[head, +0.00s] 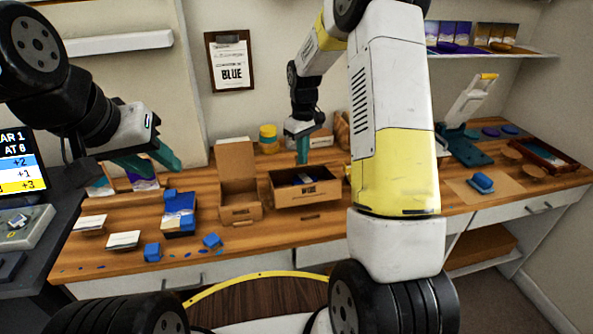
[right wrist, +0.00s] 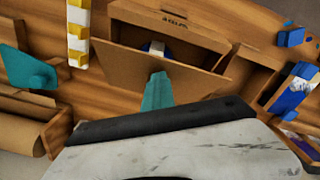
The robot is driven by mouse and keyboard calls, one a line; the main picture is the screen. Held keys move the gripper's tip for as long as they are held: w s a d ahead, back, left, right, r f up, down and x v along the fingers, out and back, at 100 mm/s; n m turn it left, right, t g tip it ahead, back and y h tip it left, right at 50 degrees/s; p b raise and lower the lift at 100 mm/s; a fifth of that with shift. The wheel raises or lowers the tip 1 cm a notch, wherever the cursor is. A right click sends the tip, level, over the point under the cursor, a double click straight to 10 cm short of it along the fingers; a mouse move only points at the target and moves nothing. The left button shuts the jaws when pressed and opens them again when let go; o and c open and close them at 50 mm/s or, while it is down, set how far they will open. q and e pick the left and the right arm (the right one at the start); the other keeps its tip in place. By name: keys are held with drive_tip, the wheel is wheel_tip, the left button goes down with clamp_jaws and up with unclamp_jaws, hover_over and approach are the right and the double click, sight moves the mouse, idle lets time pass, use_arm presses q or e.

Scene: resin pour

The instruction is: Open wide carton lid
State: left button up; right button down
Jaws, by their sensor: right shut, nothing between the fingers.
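The wide carton (head: 310,197) stands on the wooden bench, its label to the front and blue contents (head: 305,179) showing through its open top. In the right wrist view, a brown panel that looks like its lid (right wrist: 120,62) is raised at the rear side, and the carton front (right wrist: 190,20) lies beyond. The lid's exact angle is unclear. My right gripper (head: 302,160) is shut and empty at the carton's rear; its teal fingers (right wrist: 157,92) overlap the panel, contact unclear. My left gripper (head: 165,172) is open and empty above the bench's left part.
A narrower carton (head: 240,213) with its flap up stands just left of the wide one. Blue blocks (head: 152,252) and a blue package (head: 179,222) lie further left. A yellow-banded jar (head: 268,139) stands behind. A teal press (head: 465,148) stands at the right.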

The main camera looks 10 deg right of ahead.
drive_tip(key=shift+w+r, duration=0.3)
drive_tip(key=shift+w, duration=0.25)
drive_tip(key=shift+w+r, duration=0.25)
drive_tip(key=shift+w, duration=0.3)
drive_tip(key=shift+w+a+r, duration=0.1)
drive_tip(key=shift+w+r, duration=0.1)
drive_tip(key=shift+w, duration=0.3)
drive_tip(key=shift+w+a+r, duration=0.1)
drive_tip(key=shift+w+r, duration=0.05)
drive_tip(key=shift+w, duration=0.35)
drive_tip(key=w+f, duration=0.1)
drive_tip(key=w, duration=0.8)
drive_tip(key=shift+f, duration=0.1)
wheel_tip(320, 180, up, 9)
idle(0.9)
idle(0.5)
